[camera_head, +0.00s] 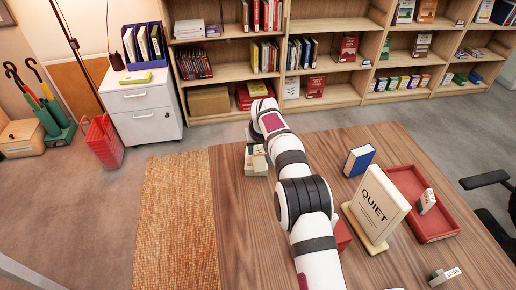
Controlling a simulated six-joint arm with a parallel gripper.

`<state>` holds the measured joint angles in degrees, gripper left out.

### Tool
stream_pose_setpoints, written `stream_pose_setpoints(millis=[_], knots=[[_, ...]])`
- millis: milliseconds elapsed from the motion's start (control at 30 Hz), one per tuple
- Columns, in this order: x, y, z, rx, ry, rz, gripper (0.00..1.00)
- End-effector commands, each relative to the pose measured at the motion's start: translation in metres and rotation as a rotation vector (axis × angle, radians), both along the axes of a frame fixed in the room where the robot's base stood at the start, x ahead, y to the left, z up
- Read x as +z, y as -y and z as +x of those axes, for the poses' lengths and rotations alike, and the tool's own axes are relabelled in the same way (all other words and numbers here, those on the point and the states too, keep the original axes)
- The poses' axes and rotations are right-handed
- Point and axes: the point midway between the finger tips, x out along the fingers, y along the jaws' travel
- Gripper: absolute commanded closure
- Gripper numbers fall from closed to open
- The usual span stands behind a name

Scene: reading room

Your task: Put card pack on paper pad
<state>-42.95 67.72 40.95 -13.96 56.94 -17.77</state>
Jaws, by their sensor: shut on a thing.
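My arm reaches across the wooden table to its far left part, and my gripper (255,147) points down there, small and partly hidden by my wrist. It is shut on a small cream block (260,161), which looks like the card pack. Right under or against this block is a pale, low, flat thing (250,171) near the table's far left edge, likely the paper pad. I cannot tell whether the block touches it or is just above it.
On the table's right are a blue book (359,161), a QUIET sign (376,204) on a stand and a red tray (440,226) holding a small box (426,201). A LOAN stamp (442,276) is near the front right. Bookshelves (340,90) stand behind.

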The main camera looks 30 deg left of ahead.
Motion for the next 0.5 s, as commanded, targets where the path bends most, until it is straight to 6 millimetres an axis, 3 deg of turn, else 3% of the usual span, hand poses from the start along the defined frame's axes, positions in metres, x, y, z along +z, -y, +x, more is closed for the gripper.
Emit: stream_pose_setpoints(millis=[100, 133, 267, 500], knots=[[-0.0032, 0.0001, -0.0001, 0.0, -0.001, -0.001, 1.0], [-0.003, 0.0002, -0.0001, 0.0, -0.001, -0.001, 0.52], [-0.0027, 0.0002, -0.0001, 0.0, -0.001, -0.001, 0.28], [-0.0024, 0.0002, 0.0001, 0.0, 0.0, 0.0, 0.27]])
